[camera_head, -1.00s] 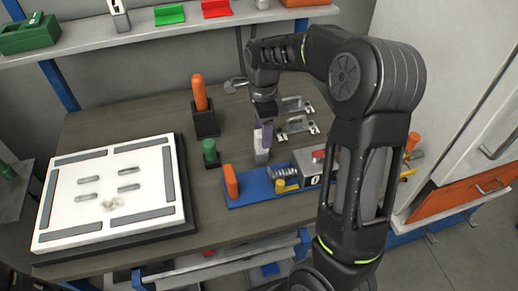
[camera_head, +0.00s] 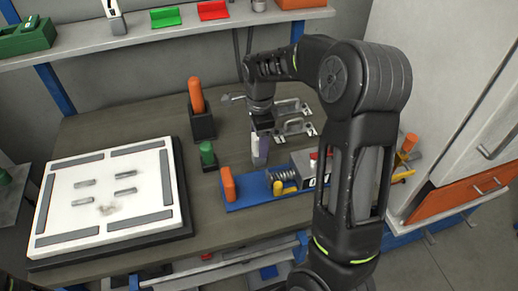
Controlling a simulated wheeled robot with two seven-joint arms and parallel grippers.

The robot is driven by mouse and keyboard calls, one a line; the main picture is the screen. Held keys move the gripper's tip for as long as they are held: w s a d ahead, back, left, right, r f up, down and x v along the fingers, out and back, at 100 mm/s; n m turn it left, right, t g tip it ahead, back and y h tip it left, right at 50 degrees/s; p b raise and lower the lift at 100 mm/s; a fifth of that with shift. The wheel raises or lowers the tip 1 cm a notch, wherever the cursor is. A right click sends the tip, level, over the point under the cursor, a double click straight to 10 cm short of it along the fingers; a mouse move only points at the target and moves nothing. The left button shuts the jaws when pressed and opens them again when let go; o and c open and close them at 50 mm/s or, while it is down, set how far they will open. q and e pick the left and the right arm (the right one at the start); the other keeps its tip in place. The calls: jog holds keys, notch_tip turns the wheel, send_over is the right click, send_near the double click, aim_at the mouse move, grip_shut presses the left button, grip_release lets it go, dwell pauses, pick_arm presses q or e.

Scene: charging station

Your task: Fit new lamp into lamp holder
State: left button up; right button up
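An orange lamp-like piece (camera_head: 196,95) stands upright in a black holder (camera_head: 202,125) at the back of the table. A shorter green piece (camera_head: 207,150) stands upright in a dark base in front of it. Another orange piece (camera_head: 228,183) stands at the left end of a blue board (camera_head: 250,201). I cannot tell which is the new lamp. My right gripper (camera_head: 260,160) points down behind the blue board, right of the green piece. Its fingertips are small and seen from behind the wrist, so whether they are open is unclear. My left gripper is out of view.
The blue board carries a coil spring (camera_head: 283,174), a yellow piece (camera_head: 278,188) and a grey box. A white panel (camera_head: 106,196) fills the table's left. A shelf (camera_head: 150,27) spans the back; a cabinet (camera_head: 455,90) stands right.

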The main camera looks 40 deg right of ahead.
jog(key=shift+f, duration=0.1)
notch_tip(320, 180, down, 5)
jog(key=shift+w+f+p, duration=0.1)
jog(key=shift+p, duration=0.6)
jog(key=shift+c, duration=0.3)
grip_shut()
